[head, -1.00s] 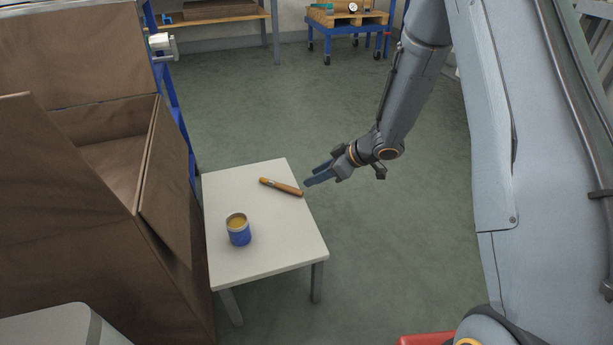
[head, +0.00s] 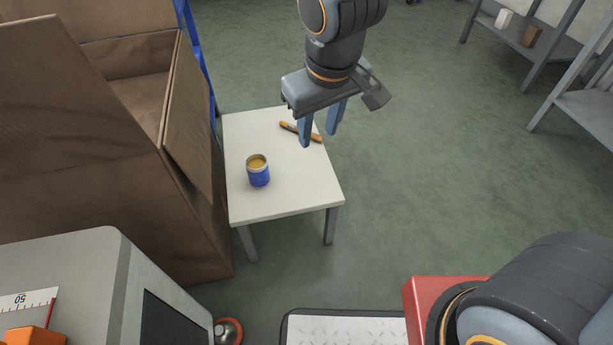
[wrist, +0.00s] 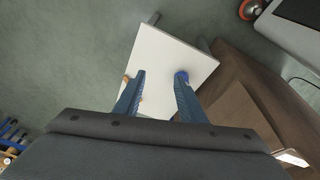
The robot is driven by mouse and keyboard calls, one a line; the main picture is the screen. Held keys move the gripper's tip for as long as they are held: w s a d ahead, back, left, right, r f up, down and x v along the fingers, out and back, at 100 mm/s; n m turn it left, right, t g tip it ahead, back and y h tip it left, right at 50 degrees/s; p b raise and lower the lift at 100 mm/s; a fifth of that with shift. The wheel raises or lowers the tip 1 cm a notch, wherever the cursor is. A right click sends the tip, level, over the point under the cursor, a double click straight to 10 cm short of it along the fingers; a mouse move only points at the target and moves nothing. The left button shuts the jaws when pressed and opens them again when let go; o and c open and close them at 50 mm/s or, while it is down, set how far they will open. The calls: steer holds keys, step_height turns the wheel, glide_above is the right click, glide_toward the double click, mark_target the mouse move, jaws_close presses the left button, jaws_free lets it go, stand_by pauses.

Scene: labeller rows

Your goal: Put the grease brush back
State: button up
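The grease brush (head: 287,126) has an orange-brown handle and lies flat on the small white table (head: 290,193). My gripper partly hides its middle in the head view. A blue tin (head: 258,173) with yellow-brown contents stands upright on the same table, in front and to the left of the brush. My gripper (head: 320,138) is above the table's right side, fingers pointing down, apart and empty. In the wrist view, my open fingers (wrist: 160,82) frame the tabletop. The brush (wrist: 126,78) shows a little beside one finger, and the tin (wrist: 181,76) shows beyond the other finger.
A tall brown box (head: 110,150) with an open flap stands close against the table's left side. A grey machine (head: 75,258) with a scale is at the front left. Grey shelving (head: 540,60) is at the back right. The floor right of the table is clear.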

steer(key=s+a+r+g, duration=0.1)
steer(key=s+g, duration=0.2)
steer(key=s, duration=1)
steer(key=shift+s+a+r+y, duration=0.3)
steer(key=shift+s+r, duration=0.05)
steer(key=shift+s, duration=0.05)
steer(key=shift+w, duration=0.1)
